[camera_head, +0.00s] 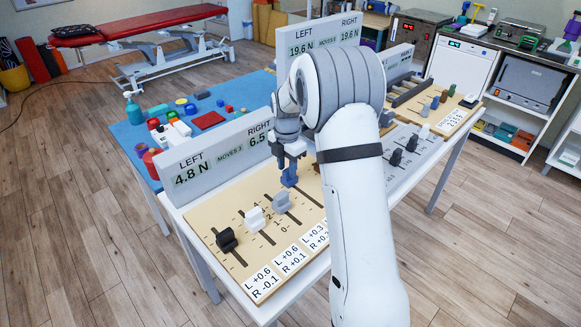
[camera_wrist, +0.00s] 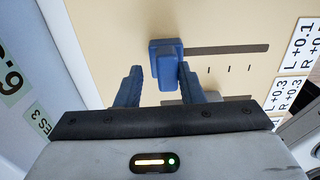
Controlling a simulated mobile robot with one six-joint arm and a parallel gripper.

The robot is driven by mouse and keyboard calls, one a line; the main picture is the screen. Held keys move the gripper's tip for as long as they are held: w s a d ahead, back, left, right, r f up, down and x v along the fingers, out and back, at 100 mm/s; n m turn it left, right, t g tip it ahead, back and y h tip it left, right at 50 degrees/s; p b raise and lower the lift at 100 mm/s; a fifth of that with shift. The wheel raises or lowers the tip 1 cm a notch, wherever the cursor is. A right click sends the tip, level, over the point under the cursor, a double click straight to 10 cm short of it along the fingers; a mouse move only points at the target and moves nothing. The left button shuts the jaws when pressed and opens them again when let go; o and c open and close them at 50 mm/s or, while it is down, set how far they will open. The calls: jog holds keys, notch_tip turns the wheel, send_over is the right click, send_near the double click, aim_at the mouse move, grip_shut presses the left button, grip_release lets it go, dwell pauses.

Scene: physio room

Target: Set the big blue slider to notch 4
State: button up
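The big blue slider (camera_wrist: 166,62) sits at the left end of its dark slot (camera_wrist: 228,49) in the wrist view, with small tick marks below the slot. My gripper (camera_wrist: 160,70) has its blue fingers apart, one on each side of the knob's lower part. A gap shows at the left finger; the right fingertip is close beside the knob, and I cannot tell if it touches. In the head view my gripper (camera_head: 289,172) is over the back of the tan slider board (camera_head: 240,272). There the blue knob and blue fingers are hard to tell apart.
Black (camera_head: 226,240), white (camera_head: 254,218) and grey (camera_head: 281,202) sliders stand on the same board. Behind it a display panel (camera_head: 217,152) reads LEFT 4.8 N and RIGHT 6.5. A grey board with dark sliders (camera_head: 396,157) is to the right, partly behind my arm.

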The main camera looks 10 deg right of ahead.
jog(key=shift+o, duration=1.1)
jog(key=shift+s+d, duration=0.1)
notch_tip(320, 180, up, 8)
jog(key=shift+f, duration=0.1)
jog(key=shift+s+r+m, duration=0.3)
jog(key=s+r+m+t, duration=0.1)
jog(key=s+r+m, duration=0.1)
jog(key=s+m, duration=0.9)
jog(key=s+a+r+m+t, duration=0.1)
jog(key=s+r+m, duration=0.1)
jog(key=s+m, duration=1)
jog(key=s, duration=0.9)
jog(key=shift+t, duration=0.3)
